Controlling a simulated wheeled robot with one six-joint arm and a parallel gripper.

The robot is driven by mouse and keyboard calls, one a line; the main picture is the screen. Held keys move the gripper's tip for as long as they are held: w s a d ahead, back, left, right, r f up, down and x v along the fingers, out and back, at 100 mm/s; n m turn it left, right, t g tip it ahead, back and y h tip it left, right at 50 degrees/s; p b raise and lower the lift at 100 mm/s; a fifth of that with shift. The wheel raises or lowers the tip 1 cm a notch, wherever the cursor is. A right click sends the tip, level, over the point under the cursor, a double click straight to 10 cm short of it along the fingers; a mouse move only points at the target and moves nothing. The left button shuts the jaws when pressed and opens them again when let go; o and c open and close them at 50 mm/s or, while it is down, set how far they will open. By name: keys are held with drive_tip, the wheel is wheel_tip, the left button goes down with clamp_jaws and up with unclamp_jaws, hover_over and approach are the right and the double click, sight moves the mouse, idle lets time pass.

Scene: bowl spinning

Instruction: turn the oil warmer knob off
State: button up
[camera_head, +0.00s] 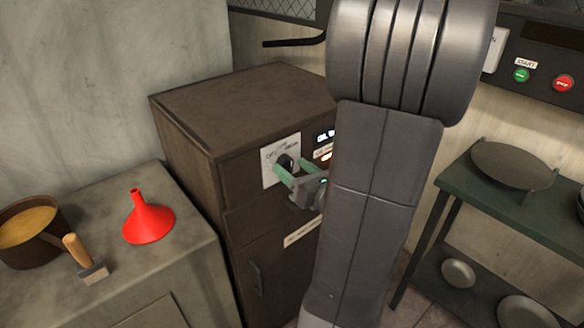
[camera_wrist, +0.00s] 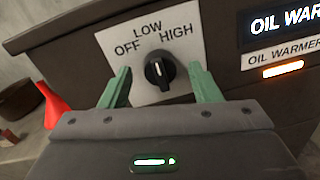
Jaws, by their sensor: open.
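The oil warmer knob (camera_wrist: 160,72) is black and round with a white mark. It sits on a white plate (camera_wrist: 105,40) labelled OFF, LOW and HIGH from left to right. The mark points roughly up, towards LOW. The knob also shows small in the head view (camera_head: 285,160). My gripper (camera_head: 288,167) is open, with green fingers pointing at the plate. In the wrist view one finger is on each side of the knob, with visible gaps. I cannot tell how far the tips are from the plate.
The brown cabinet (camera_head: 240,105) carries the plate and a glowing orange light (camera_wrist: 283,69) under an OIL WARMER label. A red funnel (camera_head: 148,222), a brown pot (camera_head: 30,230) and a wooden-handled brush (camera_head: 84,258) are on the left counter. A green table (camera_head: 470,195) stands at right.

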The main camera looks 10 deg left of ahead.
drive_tip(key=shift+w+a, duration=0.35)
drive_tip(key=shift+a, duration=0.05)
drive_tip(key=shift+c, duration=0.5)
drive_tip(key=c, duration=0.9)
drive_tip(key=shift+f+n+b, duration=0.15)
drive_tip(key=shift+n+b, duration=0.15)
drive_tip(key=shift+b, duration=0.15)
drive_tip(key=n+b, duration=0.3)
drive_tip(key=b, duration=0.1)
drive_tip(key=shift+f+n, duration=0.15)
drive_tip(key=shift+n, duration=0.25)
drive_tip(key=n+b, duration=0.3)
drive_tip(key=shift+s+n+b, duration=0.1)
drive_tip(key=shift+n+b, duration=0.2)
drive_tip(key=shift+b, duration=0.05)
drive_tip(key=shift+n+y+b, duration=0.3)
drive_tip(key=shift+n+b, duration=0.2)
drive_tip(key=shift+b, duration=0.05)
drive_tip(key=shift+r, duration=0.2)
